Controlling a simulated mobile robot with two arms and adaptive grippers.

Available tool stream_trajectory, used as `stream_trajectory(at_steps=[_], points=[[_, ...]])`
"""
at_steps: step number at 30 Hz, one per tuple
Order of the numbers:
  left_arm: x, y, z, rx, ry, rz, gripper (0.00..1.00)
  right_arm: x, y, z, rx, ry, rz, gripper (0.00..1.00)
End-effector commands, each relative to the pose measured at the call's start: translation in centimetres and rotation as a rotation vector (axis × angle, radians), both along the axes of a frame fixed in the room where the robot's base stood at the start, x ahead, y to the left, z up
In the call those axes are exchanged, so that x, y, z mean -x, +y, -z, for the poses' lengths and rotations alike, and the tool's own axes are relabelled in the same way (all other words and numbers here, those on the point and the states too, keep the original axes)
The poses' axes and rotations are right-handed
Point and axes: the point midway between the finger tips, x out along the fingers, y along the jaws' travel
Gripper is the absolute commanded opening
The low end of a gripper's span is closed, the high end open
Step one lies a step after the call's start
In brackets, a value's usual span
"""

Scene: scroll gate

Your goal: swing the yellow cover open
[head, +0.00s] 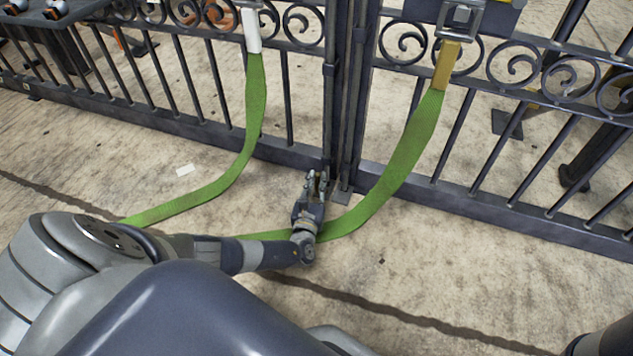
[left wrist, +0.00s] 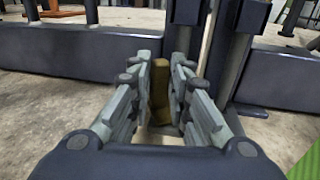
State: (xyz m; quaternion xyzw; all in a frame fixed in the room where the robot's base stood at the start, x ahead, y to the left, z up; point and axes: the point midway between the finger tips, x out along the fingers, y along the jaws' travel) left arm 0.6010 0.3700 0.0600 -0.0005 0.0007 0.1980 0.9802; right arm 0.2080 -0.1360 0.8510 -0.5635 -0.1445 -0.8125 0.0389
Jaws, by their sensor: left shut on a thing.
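The yellow cover (left wrist: 160,88) shows in the left wrist view as a narrow brownish-yellow piece low by the gate posts. My left gripper (left wrist: 160,100) is shut on it, with one finger on each side. The fingers hide its edges, and how far it is swung cannot be told. In the head view, my left gripper (head: 317,184) is low at the foot of the gate's middle posts. My right gripper is not in view.
The dark gate (head: 340,95) has upright bars and scrolls. One green strap (head: 255,105) hangs from a white end, another (head: 415,135) from a yellow end (head: 446,66); the straps run down around my left arm. The concrete floor (head: 480,270) is mostly clear.

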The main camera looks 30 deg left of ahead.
Motion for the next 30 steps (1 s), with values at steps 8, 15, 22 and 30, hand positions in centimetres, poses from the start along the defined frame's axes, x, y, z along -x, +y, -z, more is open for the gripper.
stream_trajectory(at_steps=[8, 15, 22, 30], points=[[0.3, 0.5, 0.3, -0.002, 0.001, -0.251, 0.00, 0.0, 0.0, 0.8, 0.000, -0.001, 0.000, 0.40], [0.3, 0.3, 0.5, -0.002, 0.002, -0.435, 0.00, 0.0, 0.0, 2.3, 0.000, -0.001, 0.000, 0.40], [0.4, 0.2, 0.5, -0.004, 0.004, -0.574, 0.00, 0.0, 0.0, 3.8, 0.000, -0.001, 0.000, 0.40], [0.5, 0.1, 0.4, -0.005, 0.005, -0.677, 0.00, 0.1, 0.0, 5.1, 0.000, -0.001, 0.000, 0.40]])
